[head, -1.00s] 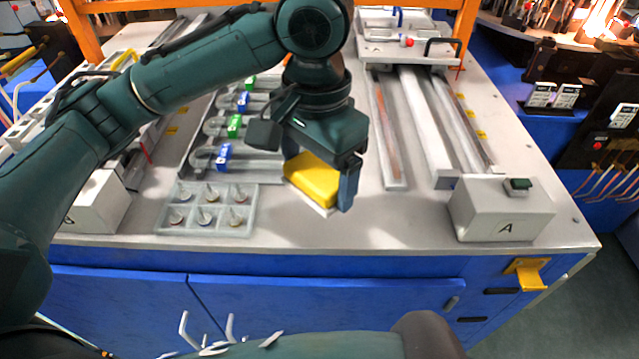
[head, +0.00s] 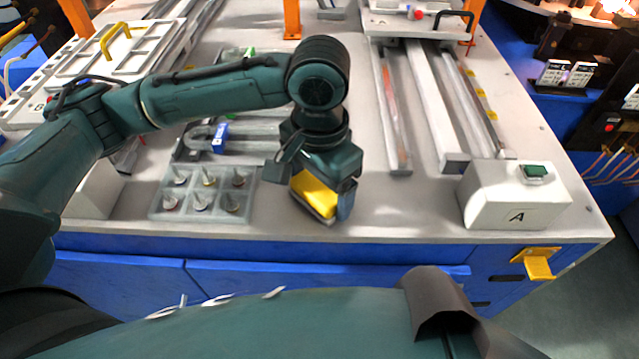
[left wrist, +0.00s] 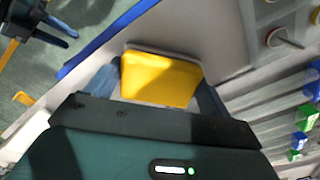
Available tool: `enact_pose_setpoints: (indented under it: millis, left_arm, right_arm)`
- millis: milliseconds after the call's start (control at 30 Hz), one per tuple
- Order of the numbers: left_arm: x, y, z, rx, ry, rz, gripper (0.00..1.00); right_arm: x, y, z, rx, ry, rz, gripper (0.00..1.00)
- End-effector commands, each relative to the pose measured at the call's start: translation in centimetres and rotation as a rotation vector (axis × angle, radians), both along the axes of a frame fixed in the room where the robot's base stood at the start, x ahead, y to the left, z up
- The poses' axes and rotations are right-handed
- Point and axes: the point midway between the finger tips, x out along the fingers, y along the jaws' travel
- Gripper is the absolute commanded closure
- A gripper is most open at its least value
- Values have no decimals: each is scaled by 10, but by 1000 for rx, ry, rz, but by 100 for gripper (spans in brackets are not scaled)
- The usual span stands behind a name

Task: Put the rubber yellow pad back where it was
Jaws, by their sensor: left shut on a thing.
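The yellow rubber pad (head: 316,195) is a small block between the fingers of my left gripper (head: 318,203), low over the front part of the table, right of the grey tray. In the left wrist view the yellow pad (left wrist: 160,80) fills the space between the two fingers of my left gripper (left wrist: 160,85). The gripper is shut on it. A pale edge shows along the pad's lower side in the head view; I cannot tell whether the pad touches the table.
A grey tray (head: 157,212) with several small metal-tipped pieces lies left of the gripper. A white box marked A (head: 515,205) stands at the right. Metal rails (head: 432,110) run behind it. The tabletop (head: 400,210) between gripper and box is clear.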

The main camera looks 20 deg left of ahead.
Motion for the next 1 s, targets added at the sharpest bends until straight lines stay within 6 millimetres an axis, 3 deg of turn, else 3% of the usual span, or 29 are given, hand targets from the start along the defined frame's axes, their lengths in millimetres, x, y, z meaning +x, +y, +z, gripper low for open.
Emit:
enact_pose_setpoints:
  millis: [333,367,567,833,1000]
  left_arm:
    - [0,0,-4,0,1,0,40]
    - [0,0,-4,0,1,0,16]
    - [0,0,-3,0,0,0,0]
    - [1,0,-1,0,-2,0,0]
    - [1,0,21,-2,-5,-1,0]
  right_arm:
    - [5,0,6,-1,-14,3,64]
    - [5,0,5,-2,-14,2,64]
    - [4,-1,2,-3,-8,2,64]
    - [3,-1,-2,-6,-2,2,64]
    - [2,-2,0,-5,-1,1,64]
